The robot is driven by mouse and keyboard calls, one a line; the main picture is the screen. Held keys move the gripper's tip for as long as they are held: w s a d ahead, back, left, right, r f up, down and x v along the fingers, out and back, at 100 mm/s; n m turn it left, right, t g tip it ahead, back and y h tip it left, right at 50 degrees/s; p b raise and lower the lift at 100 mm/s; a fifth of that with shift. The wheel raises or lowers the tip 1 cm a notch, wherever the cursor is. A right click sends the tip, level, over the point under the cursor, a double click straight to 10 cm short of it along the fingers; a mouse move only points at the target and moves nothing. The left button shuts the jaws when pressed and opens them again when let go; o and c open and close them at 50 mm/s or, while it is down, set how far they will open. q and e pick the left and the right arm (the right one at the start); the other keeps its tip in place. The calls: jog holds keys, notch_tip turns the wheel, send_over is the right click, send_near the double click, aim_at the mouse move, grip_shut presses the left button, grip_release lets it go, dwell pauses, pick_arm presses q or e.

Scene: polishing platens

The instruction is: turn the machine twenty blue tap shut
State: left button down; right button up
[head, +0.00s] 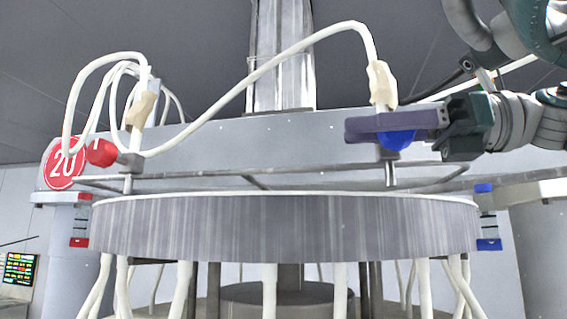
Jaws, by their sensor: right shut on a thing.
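The blue tap (398,141) sits at the right of the machine, on a thin metal stem below a cream hose. My right gripper (375,128) reaches in from the right with its long purple-grey fingers lying across the tap. It is shut on the tap; the fingers hide the upper part of it. The angle of the tap's handle cannot be told. The machine's red sign with the number 20 (63,163) is at the left. My left gripper is not in view.
A red tap (102,152) is at the left, below looping cream hoses (250,88). A grey beam (270,150) runs behind the taps. A round metal drum (285,225) stands below, with several white tubes hanging under it. A display screen (19,268) is at the lower left.

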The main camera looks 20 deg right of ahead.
aim_at(392, 148)
grip_shut()
jog(key=g+h+p, duration=0.2)
jog(key=h+p, duration=0.1)
jog(key=p, duration=0.3)
jog(key=f+g+h+p, duration=0.1)
jog(key=g+h+p, duration=0.1)
jog(key=h+p, duration=0.2)
jog(key=shift+s+d+f+g+p, duration=0.1)
jog(key=shift+d+g+p, duration=0.15)
jog(key=shift+p, duration=1.4)
jog(key=shift+f+g+h+p, duration=0.2)
jog(key=shift+g+h+p, duration=0.1)
jog(key=shift+h, duration=0.1)
jog(key=shift+s+d+f+g+h+p, duration=0.1)
jog(key=shift+f+g+h+p, duration=0.25)
jog(key=shift+h, duration=0.35)
jog(key=g+h, duration=0.1)
jog(key=h, duration=0.1)
jog(key=d+f+g+h, duration=0.1)
jog(key=h, duration=0.1)
jog(key=shift+s+g, duration=0.3)
jog(key=shift+s, duration=0.05)
